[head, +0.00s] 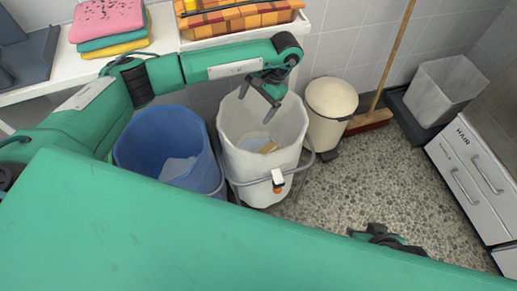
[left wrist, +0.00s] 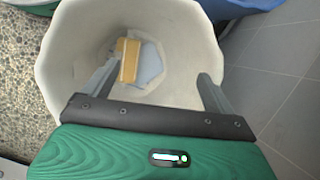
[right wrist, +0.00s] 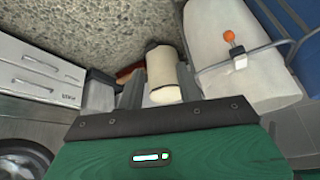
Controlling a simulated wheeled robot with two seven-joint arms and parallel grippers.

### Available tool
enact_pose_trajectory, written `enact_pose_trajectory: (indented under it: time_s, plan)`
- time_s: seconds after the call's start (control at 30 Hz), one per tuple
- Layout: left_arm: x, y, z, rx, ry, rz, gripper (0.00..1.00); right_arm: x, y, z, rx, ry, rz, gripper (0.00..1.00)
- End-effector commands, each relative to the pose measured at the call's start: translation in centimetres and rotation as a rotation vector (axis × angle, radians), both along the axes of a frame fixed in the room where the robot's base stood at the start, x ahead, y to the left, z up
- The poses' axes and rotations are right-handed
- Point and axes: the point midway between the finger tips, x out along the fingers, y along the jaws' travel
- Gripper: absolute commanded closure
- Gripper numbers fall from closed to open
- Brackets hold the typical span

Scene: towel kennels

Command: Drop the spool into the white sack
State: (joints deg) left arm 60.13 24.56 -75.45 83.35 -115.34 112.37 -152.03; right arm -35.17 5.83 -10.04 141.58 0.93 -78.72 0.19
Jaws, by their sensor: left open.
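The white sack (head: 232,135) stands open in a metal frame with an orange-knobbed clip on its front. A tan, elongated piece, which looks like the spool (head: 268,147), lies at its bottom beside a pale blue patch. The left wrist view also shows the spool (left wrist: 129,61) down inside the sack (left wrist: 185,40). My left gripper (head: 260,96) is over the sack's mouth, pointing down, open and empty, apart from the spool. My right gripper (right wrist: 160,72) is open, with nothing between its fingers; in the head view it is mostly hidden behind my green body.
A blue sack (head: 165,135) with something pale inside stands left of the white one. A cream pedal bin (head: 331,105) stands right, then a broom (head: 395,50) and a grey bin (head: 445,88). A white drawer unit (head: 470,175) is at far right. Folded towels (head: 108,22) lie on a shelf.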

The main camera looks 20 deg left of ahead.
Motion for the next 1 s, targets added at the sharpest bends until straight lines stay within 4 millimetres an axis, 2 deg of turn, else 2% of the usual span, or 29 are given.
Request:
enact_pose_trajectory:
  time_s: [0.13,0.23,0.5,0.7,0.8,1.0]
  plan:
    - [0.2,-0.2,0.5,0.0,-0.001,0.0,0.11,0.0,0.0,0.0,0.0,0.001,0.0,0.64]
    - [0.6,-0.6,1.8,-0.001,-0.003,-0.001,0.11,-0.1,0.0,0.0,-0.001,0.004,0.0,0.64]
    - [2.1,-2.5,7.2,0.001,-0.005,-0.002,0.11,-0.5,-0.9,0.4,-0.021,0.043,-0.014,0.64]
    - [2.9,-3.7,10.4,0.001,-0.003,0.0,0.11,-1.2,-1.5,0.7,-0.038,0.086,-0.024,0.64]
    - [3.3,-4.1,11.5,0.001,-0.002,0.0,0.11,-1.4,-1.6,0.7,-0.042,0.099,-0.026,0.64]
    - [3.5,-4.5,12.5,0.0,0.0,0.0,0.11,-1.5,-1.8,0.7,-0.047,0.111,-0.029,0.64]
